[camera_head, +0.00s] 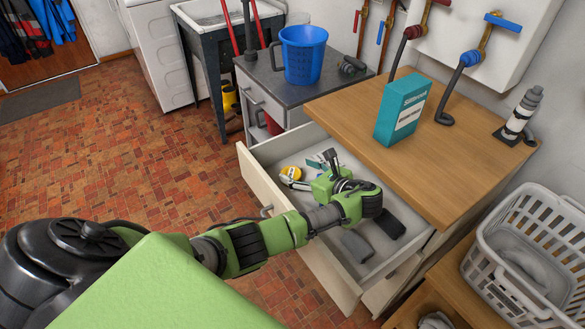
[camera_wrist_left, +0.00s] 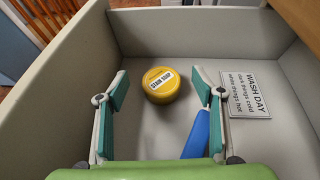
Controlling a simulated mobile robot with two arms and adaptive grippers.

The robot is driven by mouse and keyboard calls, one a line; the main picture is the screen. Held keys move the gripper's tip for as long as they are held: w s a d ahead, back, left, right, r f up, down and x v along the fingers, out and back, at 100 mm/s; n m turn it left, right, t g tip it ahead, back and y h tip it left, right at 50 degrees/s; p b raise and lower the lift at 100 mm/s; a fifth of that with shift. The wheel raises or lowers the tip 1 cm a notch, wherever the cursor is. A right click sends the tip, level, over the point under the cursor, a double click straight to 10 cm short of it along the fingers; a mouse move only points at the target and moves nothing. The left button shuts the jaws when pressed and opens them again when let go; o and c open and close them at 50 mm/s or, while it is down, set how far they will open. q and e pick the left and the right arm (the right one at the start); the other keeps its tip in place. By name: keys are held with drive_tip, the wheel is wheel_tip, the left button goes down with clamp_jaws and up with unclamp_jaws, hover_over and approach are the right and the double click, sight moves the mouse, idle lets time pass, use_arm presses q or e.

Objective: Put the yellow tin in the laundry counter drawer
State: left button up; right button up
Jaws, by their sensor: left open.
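The yellow tin (camera_head: 290,174) lies in the open laundry counter drawer (camera_head: 256,183), near its front left corner. In the left wrist view the tin (camera_wrist_left: 160,86), with a white "STAIN SOAP" label, rests on the drawer floor. My left gripper (camera_head: 324,174) is inside or just over the drawer, to the right of the tin in the head view. In the left wrist view its fingers (camera_wrist_left: 162,92) are spread apart, with the tin showing between the tips and clear of both. Nothing is held. My right gripper is not in view.
A blue item (camera_wrist_left: 196,136) lies by the right finger, near a "WASH DAY" card (camera_wrist_left: 245,93). Dark items (camera_head: 388,226) lie farther back in the drawer. The wooden counter (camera_head: 440,155) holds a teal box (camera_head: 402,110). A laundry basket (camera_head: 505,195) stands right.

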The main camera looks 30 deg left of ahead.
use_arm(q)
drive_tip(key=v, duration=0.8)
